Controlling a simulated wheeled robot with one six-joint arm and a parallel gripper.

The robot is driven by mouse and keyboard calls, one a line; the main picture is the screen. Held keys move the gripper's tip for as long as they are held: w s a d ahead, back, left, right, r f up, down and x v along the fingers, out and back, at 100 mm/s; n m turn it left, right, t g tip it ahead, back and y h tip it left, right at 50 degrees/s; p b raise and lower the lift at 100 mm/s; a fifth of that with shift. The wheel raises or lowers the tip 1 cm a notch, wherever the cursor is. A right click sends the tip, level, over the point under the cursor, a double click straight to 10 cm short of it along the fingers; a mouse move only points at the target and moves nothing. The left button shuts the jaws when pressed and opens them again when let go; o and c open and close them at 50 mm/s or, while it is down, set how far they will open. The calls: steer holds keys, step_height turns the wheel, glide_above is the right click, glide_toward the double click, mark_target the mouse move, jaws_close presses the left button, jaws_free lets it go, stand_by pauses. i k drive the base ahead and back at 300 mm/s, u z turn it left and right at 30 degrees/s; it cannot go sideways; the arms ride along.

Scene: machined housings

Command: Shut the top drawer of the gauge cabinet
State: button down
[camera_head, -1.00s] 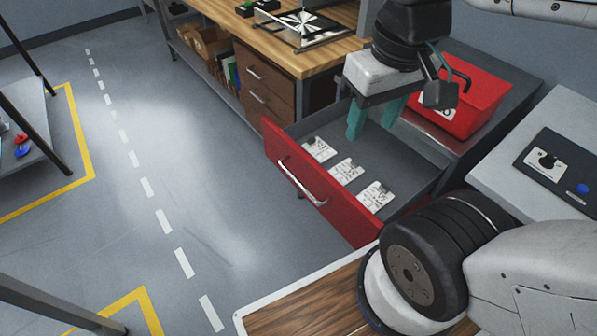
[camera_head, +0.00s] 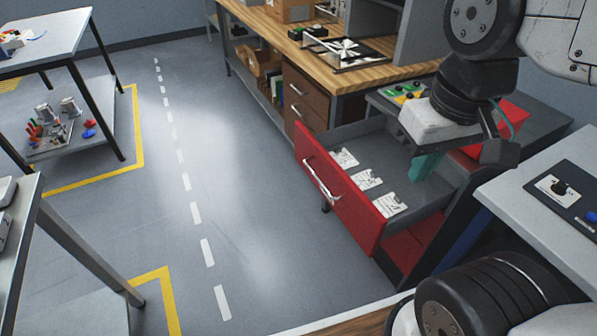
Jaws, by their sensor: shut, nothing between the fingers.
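The top drawer (camera_head: 341,203) of the gauge cabinet (camera_head: 549,119) is pulled out, with a red front and a pale bar handle (camera_head: 321,180) facing lower left. Several white cards (camera_head: 367,179) lie inside on its grey floor. My gripper (camera_head: 424,168), with teal fingers, hangs over the right, cabinet-side part of the drawer, away from the handle. Its fingers look closed together and hold nothing. The fingertips are near the drawer's floor; I cannot tell whether they touch it. My wrist hides part of a red bin (camera_head: 512,116) on the cabinet.
A wooden workbench (camera_head: 378,70) with brown drawers stands behind the open drawer. A grey machine with a control panel (camera_head: 566,197) is at the right. The floor (camera_head: 255,190) left of the drawer front is clear. Tables stand at the far left.

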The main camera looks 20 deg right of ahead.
mark_target(372, 142)
steer(key=k, duration=1.2)
steer(key=u, duration=0.85)
steer(key=i, duration=2.15)
steer(key=z, duration=1.15)
